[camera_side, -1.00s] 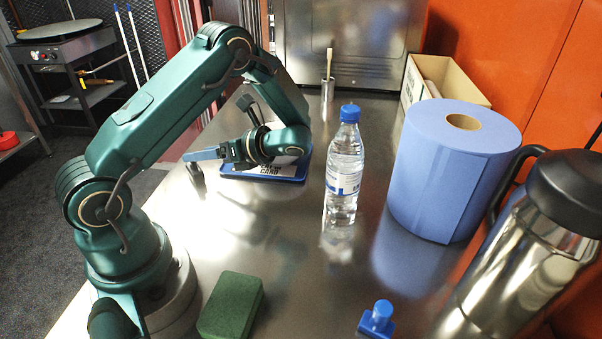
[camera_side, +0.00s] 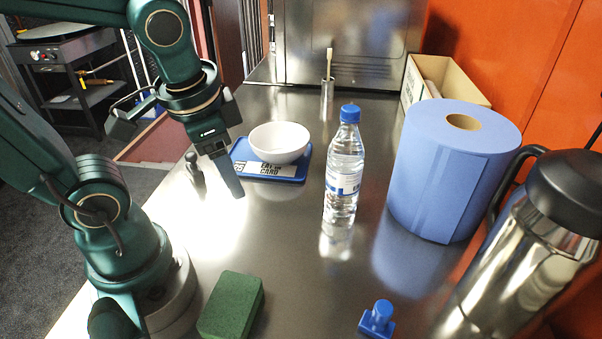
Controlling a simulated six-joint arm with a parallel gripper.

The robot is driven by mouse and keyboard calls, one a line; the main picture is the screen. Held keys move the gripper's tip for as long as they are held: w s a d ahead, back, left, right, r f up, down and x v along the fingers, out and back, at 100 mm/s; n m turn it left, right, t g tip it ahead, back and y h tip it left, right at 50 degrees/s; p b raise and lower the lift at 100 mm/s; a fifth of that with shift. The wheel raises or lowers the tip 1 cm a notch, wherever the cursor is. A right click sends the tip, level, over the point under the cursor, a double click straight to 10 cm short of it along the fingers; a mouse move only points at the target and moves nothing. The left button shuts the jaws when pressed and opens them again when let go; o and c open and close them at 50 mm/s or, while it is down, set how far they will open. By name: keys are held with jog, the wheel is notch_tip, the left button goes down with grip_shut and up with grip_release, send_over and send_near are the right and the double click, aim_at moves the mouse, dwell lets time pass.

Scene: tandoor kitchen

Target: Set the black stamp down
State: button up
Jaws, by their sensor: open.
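The black stamp (camera_side: 194,172) is a small dark piece standing upright on the steel counter near its left edge. My gripper (camera_side: 180,163) is open and empty above and around that spot. One finger points down to the right of the stamp, and the other is off to its upper left. I see no contact between the fingers and the stamp. A blue stamp (camera_side: 377,319) stands at the front of the counter.
A water bottle (camera_side: 343,170), blue paper roll (camera_side: 450,170) and steel flask (camera_side: 530,250) stand right. A green block (camera_side: 230,304) lies in front.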

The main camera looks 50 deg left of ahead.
jog(key=d+t, duration=0.1)
jog(key=d+r+n+t+h, duration=0.1)
jog(key=d+n+t, duration=0.1)
jog(key=shift+s+d+r+h, duration=0.25)
jog(key=shift+d+r+h, duration=0.1)
jog(key=shift+r+h, duration=0.05)
dwell(1.0)
